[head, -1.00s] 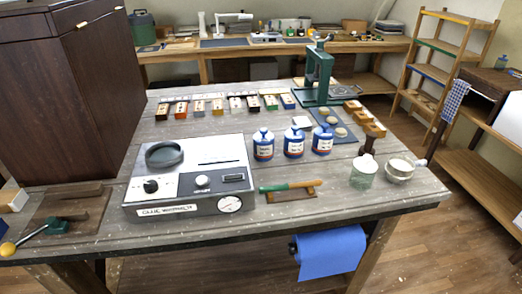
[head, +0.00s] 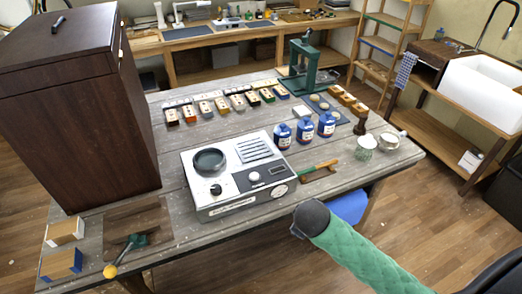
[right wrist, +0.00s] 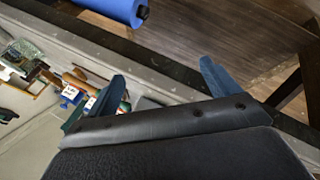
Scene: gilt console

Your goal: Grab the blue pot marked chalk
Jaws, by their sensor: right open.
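Three blue pots with pale labels stand in a row on the workbench in the head view: a left one (head: 283,136), a middle one (head: 305,130) and a right one (head: 327,124). Their label words are too small to read, so I cannot tell which is marked chalk. Small blue pot shapes (right wrist: 70,93) also show in the right wrist view, partly hidden by a finger. My right gripper (right wrist: 162,70) is open and empty, apart from the pots. In the head view my green-sleeved right arm reaches in at the bench's front edge. My left gripper is not in view.
A grey machine (head: 240,175) stands left of and nearer than the pots. A green-handled tool (head: 320,170) lies before them. A glass jar (head: 364,146) and a cup (head: 389,142) stand to the right. A green press (head: 302,70) stands behind. A dark cabinet (head: 75,110) fills the left.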

